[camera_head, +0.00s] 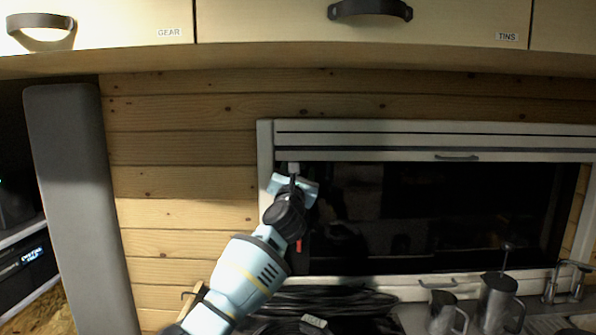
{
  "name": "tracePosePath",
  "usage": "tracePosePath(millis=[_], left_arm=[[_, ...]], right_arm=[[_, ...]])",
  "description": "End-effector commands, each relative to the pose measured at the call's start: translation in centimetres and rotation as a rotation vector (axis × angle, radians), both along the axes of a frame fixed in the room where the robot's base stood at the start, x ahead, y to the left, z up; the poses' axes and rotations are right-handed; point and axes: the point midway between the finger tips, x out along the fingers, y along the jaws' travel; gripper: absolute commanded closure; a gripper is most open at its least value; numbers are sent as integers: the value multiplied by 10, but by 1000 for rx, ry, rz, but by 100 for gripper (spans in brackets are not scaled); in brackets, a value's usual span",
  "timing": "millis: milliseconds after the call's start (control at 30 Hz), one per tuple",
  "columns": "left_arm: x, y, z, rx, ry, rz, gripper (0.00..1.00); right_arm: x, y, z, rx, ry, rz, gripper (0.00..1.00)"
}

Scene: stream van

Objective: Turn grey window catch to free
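The window (440,215) has a pale frame and dark glass. A small pale grey piece at the top left inner corner of its frame looks like the window catch (293,167). It is mostly hidden, and I cannot read which way it is turned. My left gripper (293,180) is right at this corner, its tip overlapping the catch. I cannot tell whether the fingers touch it or grip it, because the wrist and gripper body cover them. My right gripper is out of view.
A partly lowered blind (420,140) with a dark handle spans the window top. Overhead lockers (270,20) overhang the wall. Black coiled cable (340,300) and metal jugs (497,300) stand below the window, beside a tap (568,280). A grey upright panel (75,200) is at left.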

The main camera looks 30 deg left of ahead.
Motion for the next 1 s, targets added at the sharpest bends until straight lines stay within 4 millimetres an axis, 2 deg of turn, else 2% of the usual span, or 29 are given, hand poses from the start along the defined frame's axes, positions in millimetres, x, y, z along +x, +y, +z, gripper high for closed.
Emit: tracePosePath(millis=[367, 800, 1000], left_arm=[[-8, -3, -5, -2, 1, -1, 45], [-55, -17, -23, -1, 1, -1, 45], [-67, -20, -27, 0, 1, 2, 45]], right_arm=[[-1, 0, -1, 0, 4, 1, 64], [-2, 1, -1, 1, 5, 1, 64], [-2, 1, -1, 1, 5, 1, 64]])
